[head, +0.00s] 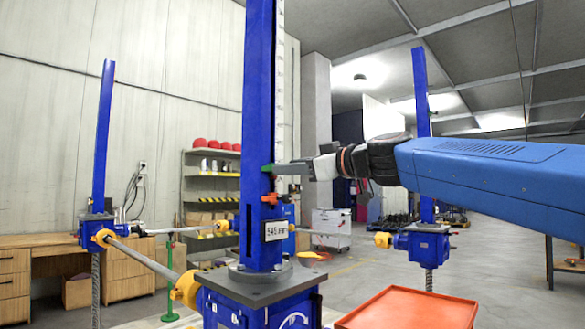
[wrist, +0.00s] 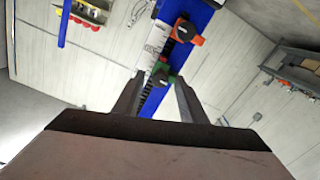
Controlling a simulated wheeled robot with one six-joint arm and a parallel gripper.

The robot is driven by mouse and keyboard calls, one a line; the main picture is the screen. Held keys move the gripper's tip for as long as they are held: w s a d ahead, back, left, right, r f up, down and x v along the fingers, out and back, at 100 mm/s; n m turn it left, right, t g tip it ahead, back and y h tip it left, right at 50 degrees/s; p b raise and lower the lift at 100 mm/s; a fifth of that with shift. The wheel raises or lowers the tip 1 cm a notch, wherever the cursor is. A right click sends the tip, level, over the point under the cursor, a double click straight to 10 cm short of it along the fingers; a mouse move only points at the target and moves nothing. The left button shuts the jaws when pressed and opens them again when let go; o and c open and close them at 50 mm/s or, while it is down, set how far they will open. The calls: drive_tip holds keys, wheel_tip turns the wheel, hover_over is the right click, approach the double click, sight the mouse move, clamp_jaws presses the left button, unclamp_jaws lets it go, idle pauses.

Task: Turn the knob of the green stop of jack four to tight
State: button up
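The green stop (head: 267,168) sits on the tall blue column (head: 257,100) of the nearest jack, beside its scale strip. My gripper (head: 296,167) reaches it from the right. In the wrist view the green stop (wrist: 170,77) carries a dark round knob (wrist: 159,79). My gripper's two fingers (wrist: 160,84) stand apart, one on each side of the knob, with gaps visible. Contact is hard to judge. An orange stop (head: 270,198) with a dark knob sits lower on the column; it also shows in the wrist view (wrist: 187,33). No jack number is readable.
A plate reading about 545 mm (head: 276,230) is on the column. An orange-red tray (head: 410,309) lies at the lower right. Other blue jacks stand at left (head: 103,150) and right (head: 423,240). A shaft (head: 145,262) runs left. Shelves (head: 212,180) stand behind.

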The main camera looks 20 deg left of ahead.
drive_tip(key=shift+c, duration=0.7)
clamp_jaws()
